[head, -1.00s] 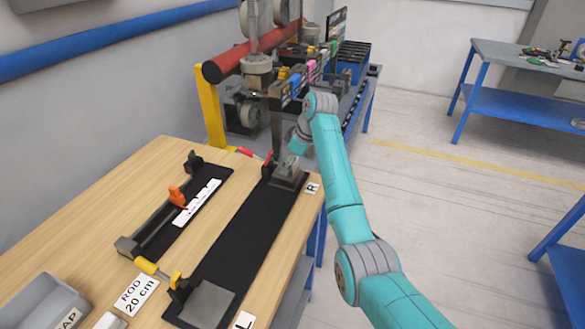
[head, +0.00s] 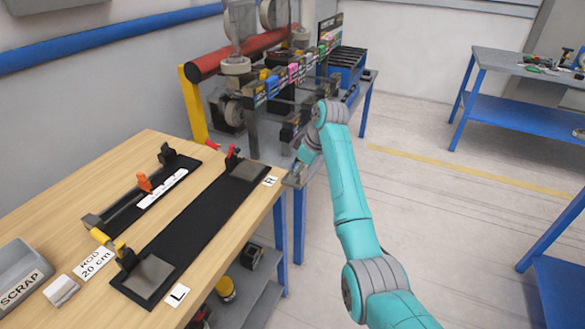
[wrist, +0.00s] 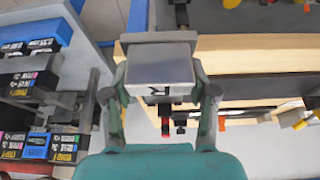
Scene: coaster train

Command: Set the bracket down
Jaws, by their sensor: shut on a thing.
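My gripper (wrist: 160,92) is shut on the bracket (wrist: 160,62), a grey metal piece with a flat face and a raised lip, seen between the fingers in the wrist view. In the head view my gripper (head: 297,174) is just off the right edge of the wooden table, near the R label (head: 270,181). The bracket is small and hard to make out there. The black fixture (head: 197,232) lies on the table, with a bare grey pad (head: 250,171) at its R end and another grey pad (head: 150,277) at its L end.
A second black fixture (head: 125,203) with an orange clamp lies to the left. A grey scrap bin (head: 22,275) stands at the table's left front. A rack with coloured bins (head: 290,75) stands behind. Floor to the right is clear up to blue-legged benches (head: 505,97).

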